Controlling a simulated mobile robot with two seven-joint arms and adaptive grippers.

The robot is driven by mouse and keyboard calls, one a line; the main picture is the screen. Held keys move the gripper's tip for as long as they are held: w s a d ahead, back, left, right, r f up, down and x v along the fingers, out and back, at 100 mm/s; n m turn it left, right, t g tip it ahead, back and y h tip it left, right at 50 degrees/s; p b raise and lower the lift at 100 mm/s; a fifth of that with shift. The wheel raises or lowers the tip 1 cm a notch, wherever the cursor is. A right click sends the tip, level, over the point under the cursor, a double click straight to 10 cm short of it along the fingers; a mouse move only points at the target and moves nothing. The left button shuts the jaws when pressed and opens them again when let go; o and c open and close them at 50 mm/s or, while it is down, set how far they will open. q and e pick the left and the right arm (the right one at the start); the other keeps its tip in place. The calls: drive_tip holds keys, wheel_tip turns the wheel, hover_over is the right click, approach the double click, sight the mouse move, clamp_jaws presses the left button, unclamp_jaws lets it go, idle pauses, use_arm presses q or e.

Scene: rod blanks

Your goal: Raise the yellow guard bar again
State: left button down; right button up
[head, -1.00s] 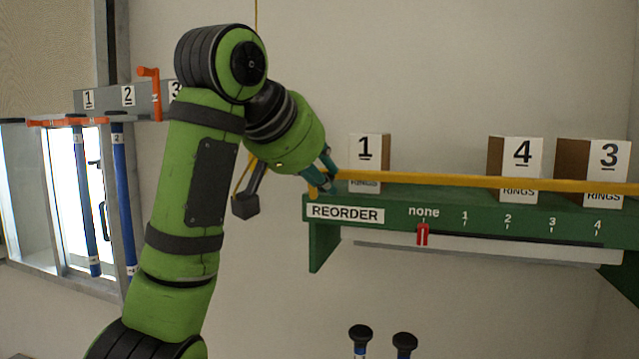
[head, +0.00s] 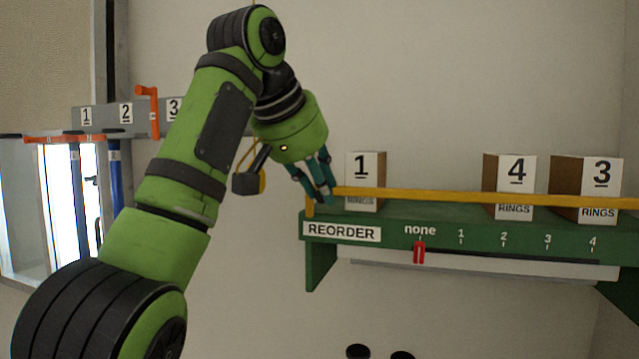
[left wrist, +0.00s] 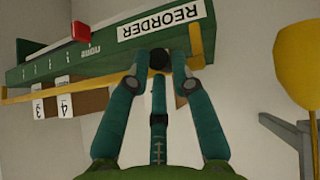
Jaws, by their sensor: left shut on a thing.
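The yellow guard bar (head: 450,197) lies level along the front of the green shelf (head: 320,262), across the lower part of the numbered boxes. My left gripper (head: 328,196) is at the bar's left end, reaching down from upper left, its fingers shut. In the left wrist view the fingertips (left wrist: 165,62) close around a dark round knob (left wrist: 158,60) beside the bar's end, and the yellow bar (left wrist: 105,84) also shows there. The fingers partly hide the knob. My right gripper is in neither view.
Boxes marked 1 (head: 361,166), 4 (head: 517,172) and 3 (head: 602,173) stand behind the bar. A red slider (head: 419,253) sits at "none" on the shelf front. A dark block (head: 246,183) hangs left of my gripper. A grey rack (head: 98,117) with blue rods is at left.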

use_arm(q)
drive_tip(key=shift+f, duration=0.4)
idle(0.5)
drive_tip(key=c, duration=1.2)
unclamp_jaws()
drive_tip(key=shift+o, duration=0.2)
drive_tip(key=shift+r, duration=0.1)
drive_tip(key=shift+w+r, duration=0.1)
drive_tip(key=shift+w, duration=0.05)
drive_tip(key=v, duration=0.7)
drive_tip(key=shift+r, duration=0.2)
